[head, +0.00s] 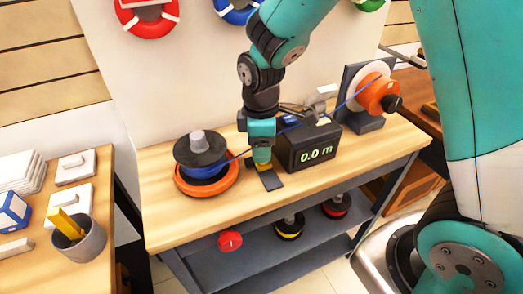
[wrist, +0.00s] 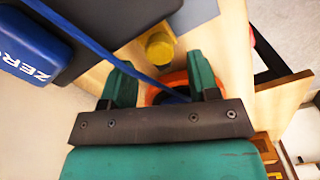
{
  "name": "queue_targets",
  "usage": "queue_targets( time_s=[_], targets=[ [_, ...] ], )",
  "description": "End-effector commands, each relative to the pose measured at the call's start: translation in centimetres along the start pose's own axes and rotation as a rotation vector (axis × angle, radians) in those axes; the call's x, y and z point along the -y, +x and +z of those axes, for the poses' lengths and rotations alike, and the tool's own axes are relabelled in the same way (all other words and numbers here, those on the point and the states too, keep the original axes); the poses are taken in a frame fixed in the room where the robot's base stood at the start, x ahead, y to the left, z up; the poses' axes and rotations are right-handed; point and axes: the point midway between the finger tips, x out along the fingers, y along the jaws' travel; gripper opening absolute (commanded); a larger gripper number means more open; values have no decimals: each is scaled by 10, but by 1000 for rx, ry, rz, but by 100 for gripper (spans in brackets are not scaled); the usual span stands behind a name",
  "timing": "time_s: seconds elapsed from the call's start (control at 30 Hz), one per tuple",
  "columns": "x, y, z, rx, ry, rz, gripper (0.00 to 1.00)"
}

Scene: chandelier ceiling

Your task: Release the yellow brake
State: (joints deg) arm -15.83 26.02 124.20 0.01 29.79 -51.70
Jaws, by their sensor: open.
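The yellow brake (head: 262,167) shows as a small yellow piece at the base of a dark grey plate (head: 271,181) on the bench. In the wrist view the brake (wrist: 160,48) is a short yellow cylinder, just beyond the fingertips. My gripper (head: 262,158) points down right over the brake and hides part of it. In the wrist view my gripper (wrist: 160,78) has its two teal fingers apart, with nothing clearly held between them. A blue cable (wrist: 110,55) crosses the view in front of the fingers. Whether a finger touches the brake cannot be told.
A spool with blue cable (head: 205,165) on an orange ring stands left of my gripper. A black meter box (head: 310,147) reading "0.0 m" stands close on the right, with a blue ZERO button (wrist: 30,45). An orange-and-white reel (head: 375,90) stands farther right. The bench front is clear.

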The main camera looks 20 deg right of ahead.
Motion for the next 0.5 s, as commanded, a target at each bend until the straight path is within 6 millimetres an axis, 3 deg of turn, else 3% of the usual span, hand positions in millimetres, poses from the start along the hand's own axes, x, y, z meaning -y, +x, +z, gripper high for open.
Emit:
queue_targets(
  time_s=[0.2,0.5],
  targets=[
    [0,20,0,0,0,-1,55],
    [0,22,0,0,0,0,55]
  ],
)
